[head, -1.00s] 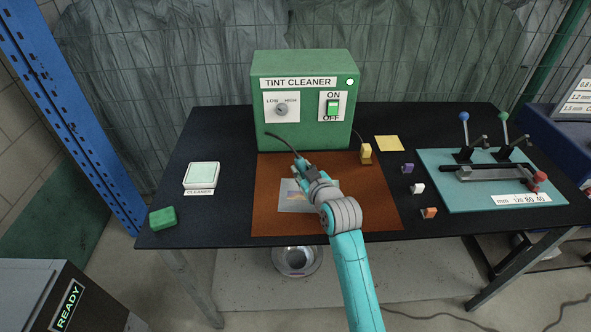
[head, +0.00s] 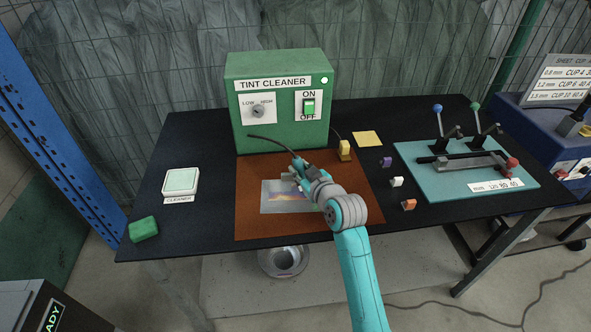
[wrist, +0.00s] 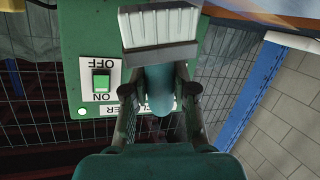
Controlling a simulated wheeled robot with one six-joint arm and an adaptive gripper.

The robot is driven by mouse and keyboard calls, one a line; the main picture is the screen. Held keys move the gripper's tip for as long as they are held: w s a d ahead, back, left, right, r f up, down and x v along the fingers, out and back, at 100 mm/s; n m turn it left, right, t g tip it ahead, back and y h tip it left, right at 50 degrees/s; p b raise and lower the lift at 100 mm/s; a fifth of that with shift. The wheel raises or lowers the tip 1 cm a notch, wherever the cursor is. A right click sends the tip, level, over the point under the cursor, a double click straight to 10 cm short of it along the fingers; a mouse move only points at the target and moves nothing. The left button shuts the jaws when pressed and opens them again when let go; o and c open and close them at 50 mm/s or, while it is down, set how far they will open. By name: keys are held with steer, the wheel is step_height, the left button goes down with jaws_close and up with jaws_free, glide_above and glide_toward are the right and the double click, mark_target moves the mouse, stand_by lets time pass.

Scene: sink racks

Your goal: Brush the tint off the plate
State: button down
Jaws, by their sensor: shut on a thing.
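My gripper (head: 293,170) is over the brown mat, beside the plate's upper right. In the wrist view my gripper (wrist: 159,88) is shut on the bluish handle of a brush (wrist: 160,32), whose wide pale head points away from my fingers. The plate (head: 272,203) is a grey sheet lying on the brown mat (head: 255,228). My arm hides the plate's right side. I cannot tell whether the bristles touch the plate.
The green tint cleaner box (head: 280,118) stands behind the mat. A cleaner pad (head: 181,180) and a green block (head: 143,229) are at left. A yellow clip (head: 345,150), small blocks (head: 397,182) and a teal lever board (head: 460,190) are at right. Black tabletop is free left of the mat.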

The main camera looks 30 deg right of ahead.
steer(key=shift+s+d+f, duration=0.1)
steer(key=shift+s+d, duration=0.15)
steer(key=shift+d, duration=0.35)
steer(key=shift+s+d, duration=0.25)
steer(key=shift+d, duration=0.3)
steer(key=shift+w+a+f, duration=0.1)
steer(key=shift+w+a, duration=0.15)
steer(key=shift+a, duration=0.4)
steer(key=shift+w+a+r, duration=0.1)
steer(key=shift+w+a, duration=0.2)
steer(key=shift+a, duration=0.3)
steer(key=shift+w+a+f, duration=0.1)
steer(key=shift+w+a, duration=0.15)
steer(key=shift+a, duration=0.4)
steer(key=shift+w+a+r, duration=0.1)
steer(key=shift+w+a, duration=0.35)
steer(key=shift+a, duration=0.55)
steer(key=shift+w+a+r, duration=0.1)
steer(key=shift+w+a, duration=0.3)
steer(key=shift+a, duration=0.65)
steer(key=shift+w+a+r, duration=0.1)
steer(key=shift+w+a, duration=0.35)
steer(key=shift+a, duration=0.55)
steer(key=shift+w+a+f, duration=0.1)
steer(key=shift+w+a, duration=0.25)
steer(key=shift+a, duration=0.45)
steer(key=shift+w+a, duration=0.35)
steer(key=shift+a, duration=0.45)
step_height(320, 180, up, 6)
